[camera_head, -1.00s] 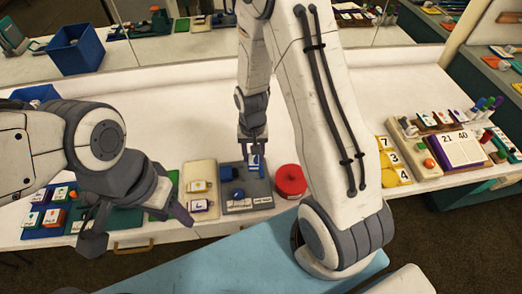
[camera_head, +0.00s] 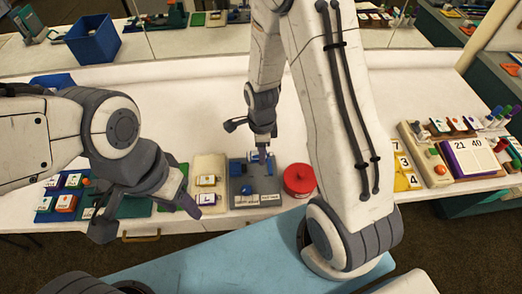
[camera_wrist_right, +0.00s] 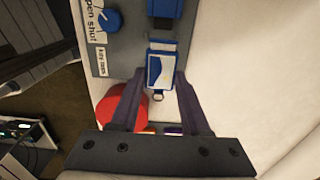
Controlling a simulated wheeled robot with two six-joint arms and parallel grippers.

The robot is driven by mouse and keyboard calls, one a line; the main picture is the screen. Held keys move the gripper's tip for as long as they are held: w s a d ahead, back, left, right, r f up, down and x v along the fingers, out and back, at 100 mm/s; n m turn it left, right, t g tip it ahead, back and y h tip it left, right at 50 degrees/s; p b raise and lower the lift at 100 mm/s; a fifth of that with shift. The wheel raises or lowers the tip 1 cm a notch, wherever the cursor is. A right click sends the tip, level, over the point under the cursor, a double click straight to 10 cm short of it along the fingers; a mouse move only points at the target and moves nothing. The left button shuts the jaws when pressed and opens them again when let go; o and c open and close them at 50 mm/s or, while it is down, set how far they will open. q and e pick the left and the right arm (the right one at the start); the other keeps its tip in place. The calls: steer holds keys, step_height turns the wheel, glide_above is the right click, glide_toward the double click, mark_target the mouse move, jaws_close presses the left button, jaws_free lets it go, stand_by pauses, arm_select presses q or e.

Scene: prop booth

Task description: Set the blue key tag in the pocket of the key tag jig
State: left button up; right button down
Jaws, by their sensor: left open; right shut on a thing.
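The blue key tag (camera_wrist_right: 160,72), blue with a white label and a metal ring, is between the finger ends of my right gripper (camera_wrist_right: 155,85), which is shut on it. The grey key tag jig (camera_head: 268,184), with a blue knob (camera_head: 246,189) and printed labels, lies under and beside it. The knob also shows in the right wrist view (camera_wrist_right: 113,20), near a blue block (camera_wrist_right: 165,8) ahead of the tag. I cannot tell whether the tag touches the jig; the pocket is not clearly seen. My left gripper (camera_head: 148,212) is open and empty, left of the jig.
A red round container (camera_head: 299,180) stands close to the right of the jig. A cream tray (camera_head: 208,165) with tags is on its left. A blue bin (camera_head: 93,40) stands at the back left. A calendar stand (camera_head: 470,158) is at the right. The white table behind is clear.

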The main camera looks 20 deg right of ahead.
steer(key=b, duration=0.4)
glide_above(261, 168)
step_height(261, 168, down, 4)
steer(key=shift+f, duration=0.25)
steer(key=shift+f+b, duration=0.35)
steer(key=shift+f, duration=0.45)
steer(key=shift+c, duration=1.5)
jaws_free()
steer(key=shift+r, duration=0.1)
step_height(261, 168, up, 10)
steer(key=shift+r, duration=0.15)
